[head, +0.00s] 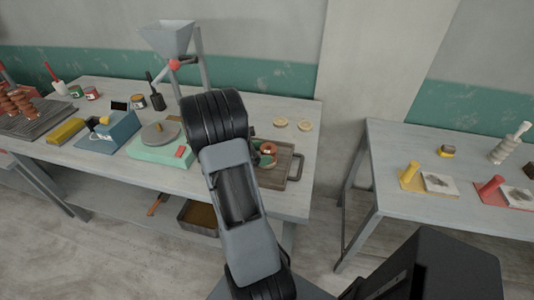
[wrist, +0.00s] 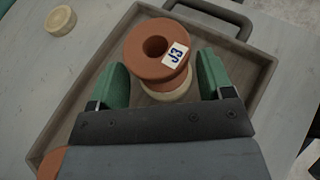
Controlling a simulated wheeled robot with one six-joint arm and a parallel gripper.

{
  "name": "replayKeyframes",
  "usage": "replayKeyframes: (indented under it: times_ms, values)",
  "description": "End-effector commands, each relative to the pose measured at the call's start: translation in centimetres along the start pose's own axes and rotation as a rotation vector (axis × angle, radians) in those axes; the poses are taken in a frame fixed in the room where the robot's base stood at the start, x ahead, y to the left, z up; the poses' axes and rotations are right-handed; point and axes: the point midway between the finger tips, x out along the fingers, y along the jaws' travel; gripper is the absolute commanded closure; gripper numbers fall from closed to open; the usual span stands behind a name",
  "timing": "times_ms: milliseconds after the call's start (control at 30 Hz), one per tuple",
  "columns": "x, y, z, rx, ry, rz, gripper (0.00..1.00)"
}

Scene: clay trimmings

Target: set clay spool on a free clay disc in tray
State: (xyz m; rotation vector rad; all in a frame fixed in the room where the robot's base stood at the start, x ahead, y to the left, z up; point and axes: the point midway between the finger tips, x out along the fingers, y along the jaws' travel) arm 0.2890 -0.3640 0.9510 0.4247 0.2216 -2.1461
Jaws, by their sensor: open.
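An orange clay spool (wrist: 145,62) with a white "J3" label stands in the wooden tray (wrist: 40,150). Its lower flange shows over a pale clay disc (wrist: 172,95), and it appears to rest on that disc. My gripper (wrist: 160,75) is open, with one green finger on each side of the spool. I cannot tell whether either finger touches it. In the head view the spool (head: 269,147) and part of the tray (head: 295,168) show beside my arm, which hides the rest. Another orange piece (wrist: 50,163) is partly visible at the lower left of the wrist view.
Two pale discs (head: 280,122) (head: 305,126) lie on the table behind the tray. The tray has a dark handle (head: 296,168). A green-based turntable (head: 160,134) and a grey funnel stand (head: 170,40) are to the left. A second table (head: 450,210) stands right, across a gap.

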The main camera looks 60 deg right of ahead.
Motion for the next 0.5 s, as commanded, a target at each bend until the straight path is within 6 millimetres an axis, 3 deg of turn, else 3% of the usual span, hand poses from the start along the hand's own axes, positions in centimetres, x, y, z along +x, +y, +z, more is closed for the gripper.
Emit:
replayKeyframes:
  times_ms: [200,500]
  values:
    - [-4.5,0.1,-0.1,0.000,0.000,0.006,0.26]
    - [-8.6,0.0,-0.1,-0.001,0.000,0.002,0.26]
